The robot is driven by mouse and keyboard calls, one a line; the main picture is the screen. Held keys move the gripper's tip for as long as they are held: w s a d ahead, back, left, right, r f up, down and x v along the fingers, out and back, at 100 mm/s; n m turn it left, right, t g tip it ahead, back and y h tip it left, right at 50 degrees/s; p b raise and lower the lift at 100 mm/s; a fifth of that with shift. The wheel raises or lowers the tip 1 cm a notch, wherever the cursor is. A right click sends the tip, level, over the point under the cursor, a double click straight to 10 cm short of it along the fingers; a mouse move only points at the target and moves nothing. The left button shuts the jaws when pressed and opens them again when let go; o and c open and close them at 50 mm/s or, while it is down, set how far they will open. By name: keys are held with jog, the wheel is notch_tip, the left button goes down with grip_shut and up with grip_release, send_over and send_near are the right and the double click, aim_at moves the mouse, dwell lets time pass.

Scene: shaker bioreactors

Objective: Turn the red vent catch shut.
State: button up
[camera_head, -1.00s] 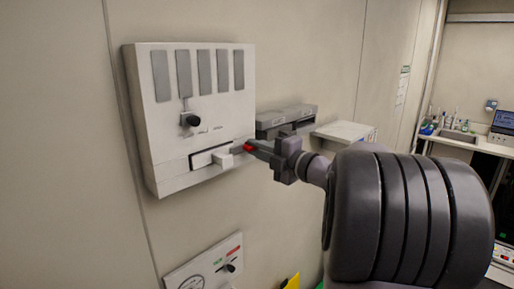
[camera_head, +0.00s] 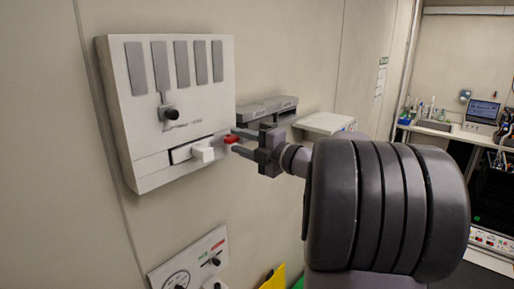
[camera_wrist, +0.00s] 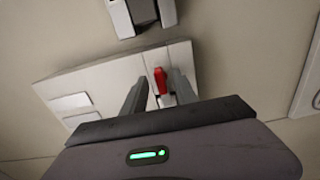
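The red vent catch (camera_head: 231,139) is at the lower right of the white wall panel (camera_head: 140,165), right of a white block-shaped handle (camera_head: 203,153). My gripper (camera_head: 238,142) is at the catch, its two fingers spread apart. In the wrist view, the red catch (camera_wrist: 160,80) shows in the gap between the open fingers (camera_wrist: 158,88), near their tips. I cannot tell whether either finger touches it. The catch's pivot is not clear to see.
The panel has several grey strips and a black knob (camera_head: 171,113). A grey wall unit (camera_head: 266,109) is close behind the gripper. Below is a small panel with a gauge and lever (camera_head: 190,262). A bench with a laptop (camera_head: 483,111) stands at the far right.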

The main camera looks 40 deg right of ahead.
jog(key=s+d+b, duration=0.1)
jog(key=s, duration=1.5)
jog(key=shift+s, duration=0.25)
jog(key=shift+d, duration=0.1)
jog(key=w+f+m+t+h+b, duration=0.1)
jog(key=w+f+m+h+b, duration=0.2)
jog(key=w+m+h+b, duration=0.5)
jog(key=w+a+f+m+g+h+b, duration=0.1)
jog(key=a+f+m+g+b, duration=0.2)
jog(key=f+m, duration=0.35)
jog(key=w+a+f+m+g+h+b, duration=0.1)
jog(key=a+f+m+g+b, duration=0.1)
jog(key=f+m+b, duration=0.4)
jog(key=s+a+f+m+g+y+b, duration=0.1)
jog(key=s+a+f+g+y+b, duration=0.1)
jog(key=s+a+f, duration=0.3)
jog(key=s+a+f+g+y+b, duration=0.3)
jog(key=s+a+f+y+b, duration=0.1)
jog(key=a+f, duration=1)
jog(key=s+a+f+m+g+y+b, duration=0.1)
jog(key=s+a+f+g+y+b, duration=0.2)
jog(key=s+a+f, duration=0.5)
jog(key=a+f+y, duration=0.1)
jog(key=a+f, duration=0.1)
jog(key=a, duration=0.2)
jog(key=shift+a+f+m+y, duration=0.2)
jog(key=shift+a+m+y, duration=0.15)
jog(key=shift+y, duration=0.05)
